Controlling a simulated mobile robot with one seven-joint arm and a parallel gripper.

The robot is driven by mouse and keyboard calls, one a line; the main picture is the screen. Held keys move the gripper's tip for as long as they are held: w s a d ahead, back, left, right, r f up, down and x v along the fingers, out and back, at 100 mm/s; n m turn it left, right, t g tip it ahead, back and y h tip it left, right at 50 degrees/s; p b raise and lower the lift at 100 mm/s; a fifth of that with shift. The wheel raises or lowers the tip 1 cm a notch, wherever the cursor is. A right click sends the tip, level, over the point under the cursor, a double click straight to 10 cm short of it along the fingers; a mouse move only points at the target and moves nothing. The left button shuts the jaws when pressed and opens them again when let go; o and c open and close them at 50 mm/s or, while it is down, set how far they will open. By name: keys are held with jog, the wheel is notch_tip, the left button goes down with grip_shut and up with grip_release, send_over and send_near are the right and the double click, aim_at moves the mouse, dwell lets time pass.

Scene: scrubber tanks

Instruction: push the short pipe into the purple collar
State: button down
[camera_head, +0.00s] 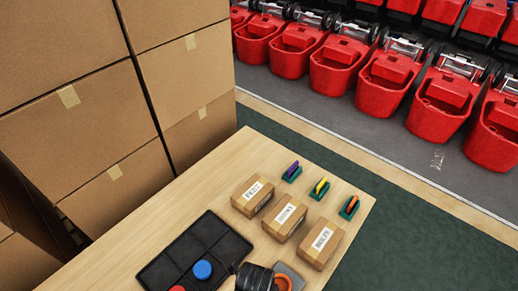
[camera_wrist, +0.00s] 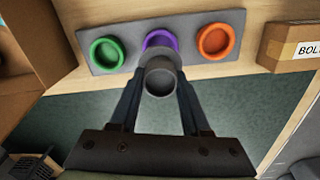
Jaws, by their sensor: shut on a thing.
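In the wrist view a grey plate (camera_wrist: 188,32) carries three ring collars in a row. The green collar (camera_wrist: 106,52) is at left, the purple collar (camera_wrist: 160,39) in the middle and the orange collar (camera_wrist: 218,41) at right. My gripper (camera_wrist: 160,84) is shut on the short grey pipe (camera_wrist: 160,76). The pipe's open round end faces the camera, and the pipe overlaps the lower part of the purple collar. Whether it enters the collar is hidden. In the head view my dark gripper (camera_head: 255,277) stands beside the orange collar (camera_head: 284,283) and hides the other collars.
A black divided tray (camera_head: 213,229) holds a blue round piece (camera_head: 203,269) and a red one (camera_head: 177,288). Labelled boxes (camera_head: 286,218) and small green holders (camera_head: 320,189) stand on the wooden table (camera_head: 213,178). Stacked cartons (camera_head: 70,115) rise at left; red scrubber tanks (camera_head: 335,70) stand behind.

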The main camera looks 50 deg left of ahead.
jog(key=shift+f+b, duration=2.15)
jog(key=shift+f, duration=0.5)
jog(key=shift+f, duration=0.3)
jog(key=shift+f, duration=0.4)
jog(key=shift+f+b, duration=0.55)
jog(key=shift+f, duration=0.6)
dwell(0.5)
grip_release()
dwell(0.4)
jog(key=shift+r, duration=0.1)
